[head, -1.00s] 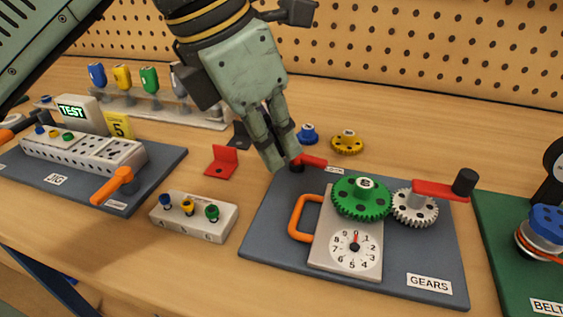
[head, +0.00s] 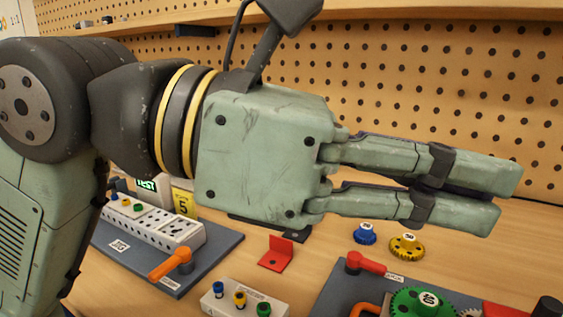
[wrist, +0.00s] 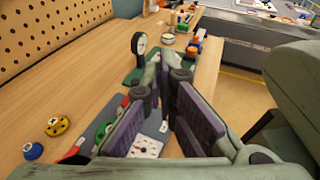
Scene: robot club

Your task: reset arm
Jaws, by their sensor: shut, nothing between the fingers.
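My gripper (head: 495,195) is raised above the workbench in the head view, lying level with its fingers pointing right. The fingers are close together with nothing between them. In the wrist view the gripper (wrist: 160,75) points along the bench, over the gear board. My arm comes in from the left and covers much of the left side of the head view. The hand hides part of the bench and the row of colored tools behind it.
Below stand a gear board (head: 335,290) with a green gear (head: 420,303), a blue gear (head: 365,233), a yellow gear (head: 407,246), a red bracket (head: 277,254) and a jig board (head: 220,246). A pegboard (head: 420,80) rises behind. A dial gauge (wrist: 139,43) stands farther along.

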